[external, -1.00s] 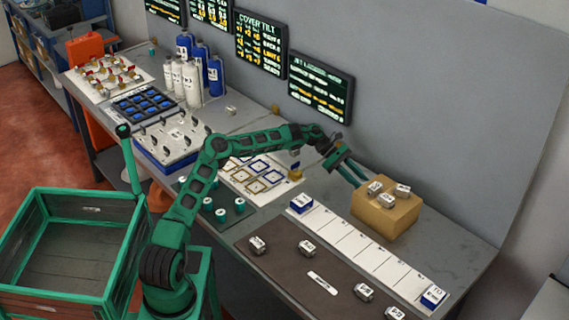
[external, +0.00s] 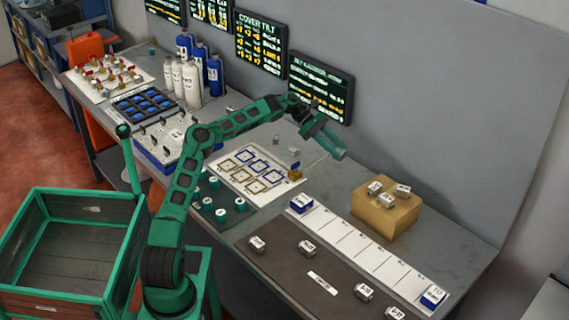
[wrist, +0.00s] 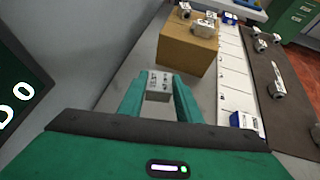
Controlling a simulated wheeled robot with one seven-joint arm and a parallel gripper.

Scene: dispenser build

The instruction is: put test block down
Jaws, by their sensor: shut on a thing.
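A small grey block with dark markings, which I take to be the test block (wrist: 158,85), sits between the two green fingers of my gripper (wrist: 158,97) in the wrist view. The fingers are closed on its sides. In the external view my gripper (external: 335,148) is raised over the back of the bench, below the right-hand screen and left of the cardboard box. The held block cannot be made out there. In the wrist view it appears in front of the box and apart from it.
The cardboard box (external: 384,218) has several grey blocks on top. A white numbered strip (external: 352,243) runs beside it with a blue-and-white block at each end. A dark mat (external: 290,268) holds more blocks. A sheet with outlined squares (external: 232,170) lies left. Bare bench shows between sheet and box.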

